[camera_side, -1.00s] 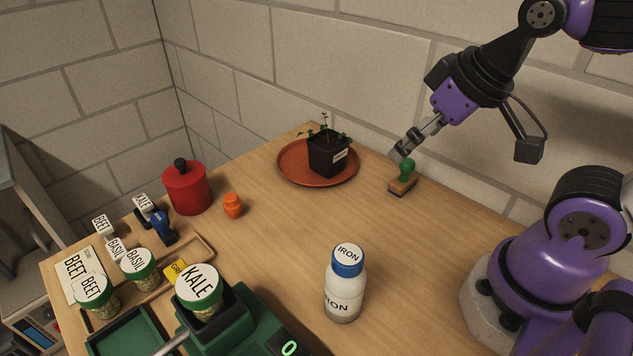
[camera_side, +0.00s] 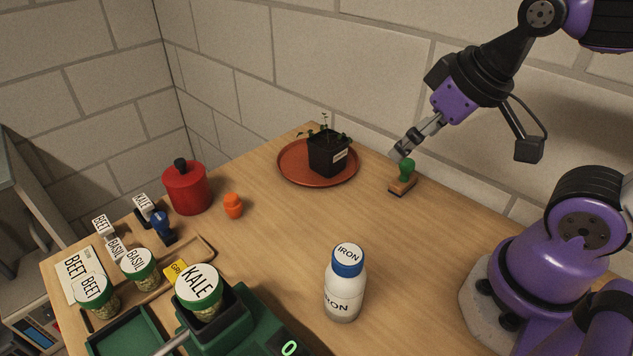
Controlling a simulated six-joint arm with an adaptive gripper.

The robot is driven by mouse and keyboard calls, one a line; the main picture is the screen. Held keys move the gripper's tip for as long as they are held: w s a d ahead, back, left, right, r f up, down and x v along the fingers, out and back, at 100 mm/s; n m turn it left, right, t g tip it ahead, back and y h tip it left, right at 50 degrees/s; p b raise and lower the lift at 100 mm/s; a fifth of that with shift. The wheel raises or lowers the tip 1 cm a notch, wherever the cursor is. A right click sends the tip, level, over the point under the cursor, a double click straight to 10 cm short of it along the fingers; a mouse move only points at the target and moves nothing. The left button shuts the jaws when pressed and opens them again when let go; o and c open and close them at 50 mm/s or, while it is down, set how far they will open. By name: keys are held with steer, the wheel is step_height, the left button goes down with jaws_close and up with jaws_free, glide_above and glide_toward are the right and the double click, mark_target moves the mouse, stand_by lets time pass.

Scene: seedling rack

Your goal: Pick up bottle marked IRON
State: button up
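The bottle marked IRON (camera_side: 344,290) stands upright on the wooden table, front and centre. It is white with a blue cap, and IRON is written on both the cap top and the side. My gripper (camera_side: 401,152) is in the air at the back right, near the green-handled stamp (camera_side: 404,177) and well apart from the bottle. Its fingers show edge-on and small, so I cannot tell whether they are open or shut. I see nothing held in it.
A black pot with a seedling (camera_side: 328,152) stands on a round terracotta saucer (camera_side: 290,168). A red canister (camera_side: 186,188) and an orange item (camera_side: 233,206) are left. The KALE jar (camera_side: 199,291) sits on a green scale (camera_side: 262,335) left of the bottle. Table behind the bottle is clear.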

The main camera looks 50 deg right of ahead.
steer(key=g, duration=0.5)
glide_above(346, 257)
steer(key=d, duration=0.1)
steer(key=shift+w+f, duration=0.15)
steer(key=shift+f, duration=0.5)
steer(key=shift+w+f, duration=0.15)
steer(key=shift+f, duration=0.45)
steer(key=shift+g, duration=0.3)
steer(key=f, duration=0.3)
steer(key=a+f, duration=0.1)
steer(key=shift+s+f, duration=0.25)
steer(key=shift+f, duration=0.05)
steer(key=f, duration=0.6)
steer(key=shift+d+f, duration=0.1)
steer(key=shift+d, duration=0.15)
steer(key=c, duration=1.4)
